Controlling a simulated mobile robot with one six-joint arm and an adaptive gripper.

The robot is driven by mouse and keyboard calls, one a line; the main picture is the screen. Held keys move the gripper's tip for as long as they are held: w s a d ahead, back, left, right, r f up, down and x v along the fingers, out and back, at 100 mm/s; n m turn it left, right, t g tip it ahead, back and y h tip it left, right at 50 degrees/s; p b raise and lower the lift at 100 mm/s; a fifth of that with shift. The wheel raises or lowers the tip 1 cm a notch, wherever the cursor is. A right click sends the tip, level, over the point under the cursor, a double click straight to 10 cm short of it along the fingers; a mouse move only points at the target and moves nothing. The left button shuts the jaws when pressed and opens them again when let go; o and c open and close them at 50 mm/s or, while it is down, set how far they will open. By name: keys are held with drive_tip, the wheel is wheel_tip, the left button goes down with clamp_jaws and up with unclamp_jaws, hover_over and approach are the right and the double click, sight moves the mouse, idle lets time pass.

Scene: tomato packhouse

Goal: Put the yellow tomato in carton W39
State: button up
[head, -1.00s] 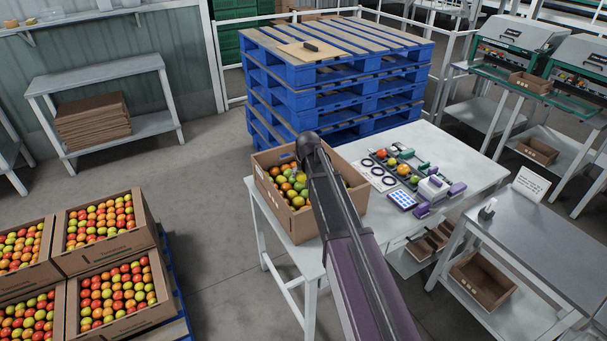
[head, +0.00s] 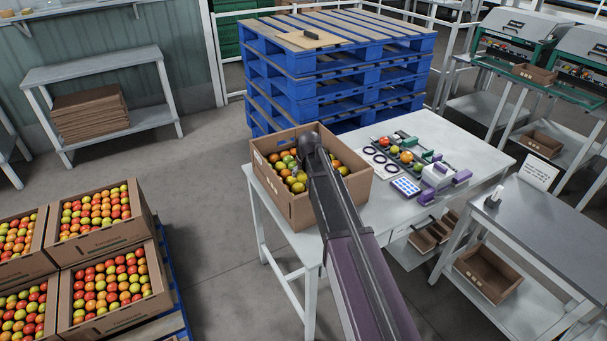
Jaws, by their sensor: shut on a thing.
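My arm reaches up the picture to an open brown carton (head: 292,209) on the white table. My gripper (head: 298,165) is at the carton's opening, mostly hidden behind my own wrist. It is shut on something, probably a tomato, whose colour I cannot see. Yellow, green and orange tomatoes (head: 299,186) lie in this carton. A dark tray (head: 424,160) to the right holds several tomatoes from red to green, with a yellowish-orange one (head: 406,157) among them. I cannot read W39 on any carton, and I cannot tell which yellow tomato is meant.
Blue pallets (head: 335,92) are stacked behind the table (head: 380,208). Filled cartons (head: 117,312) stand at lower left. A grey bench (head: 545,215) is at right. Floor is clear at left centre.

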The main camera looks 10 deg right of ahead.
sight(304, 191)
drive_tip(key=shift+s+f+b, duration=0.15)
drive_tip(key=shift+f+b, duration=3.35)
drive_tip(key=shift+f, duration=0.1)
drive_tip(key=shift+s+f+b, duration=0.5)
drive_tip(key=shift+b, duration=0.7)
drive_tip(key=shift+o, duration=0.2)
drive_tip(key=shift+s+f+b, duration=0.1)
drive_tip(key=shift+s+b, duration=0.25)
drive_tip(key=shift+b, duration=0.7)
drive_tip(key=shift+o, duration=0.2)
drive_tip(key=shift+w+r+b, duration=0.1)
drive_tip(key=shift+r+b, duration=0.1)
drive_tip(key=shift+b, duration=0.35)
